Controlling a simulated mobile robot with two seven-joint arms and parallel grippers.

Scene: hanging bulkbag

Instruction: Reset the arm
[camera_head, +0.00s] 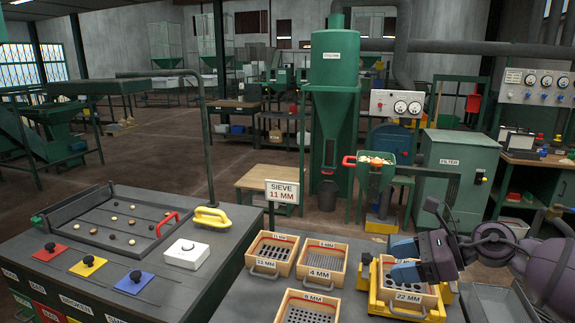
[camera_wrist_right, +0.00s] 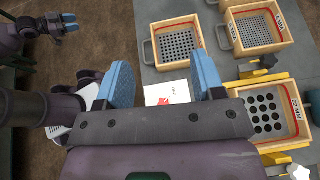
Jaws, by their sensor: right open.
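My right gripper (camera_head: 405,260) reaches in from the right, above the 22 MM sieve (camera_head: 408,292) in its yellow holder (camera_head: 376,300). In the right wrist view its two blue fingers (camera_wrist_right: 163,80) stand wide apart with nothing between them; the floor and bench show below. The 22 MM sieve (camera_wrist_right: 265,125) lies right of the fingers there. My left gripper (camera_wrist_right: 66,22) seems to show at the top left of the right wrist view, too small to judge; it is not in the head view.
Wooden sieves marked 11 MM (camera_head: 272,256), 4 MM (camera_head: 322,262) and 9 MM (camera_head: 308,306) lie on the bench beside the holder. A sign (camera_head: 283,191) reads SIEVE 11 MM. A green cyclone (camera_head: 335,100) stands behind.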

